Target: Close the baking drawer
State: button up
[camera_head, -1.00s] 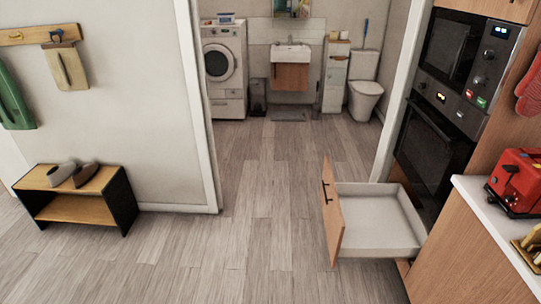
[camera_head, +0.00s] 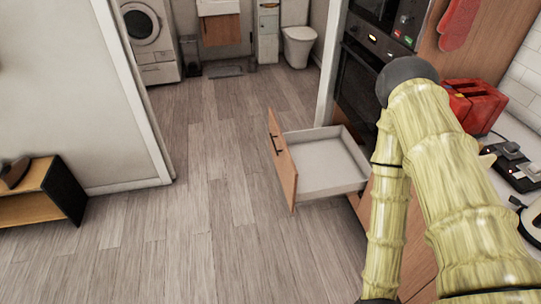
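The baking drawer (camera_head: 322,163) stands open below the built-in oven (camera_head: 357,92). It sticks out to the left into the floor space, and its white inside looks empty. Its wooden front (camera_head: 283,164) faces left and carries a dark handle (camera_head: 276,145). My gripper is not in view.
Free wooden floor (camera_head: 215,190) lies left of the drawer and in front of it. A low shoe bench (camera_head: 62,190) stands by the left wall. A doorway opens behind, with a washing machine (camera_head: 147,38) and toilet (camera_head: 299,42).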

aim_at(320, 165)
jog(key=u, duration=0.45)
jog(key=i, duration=1)
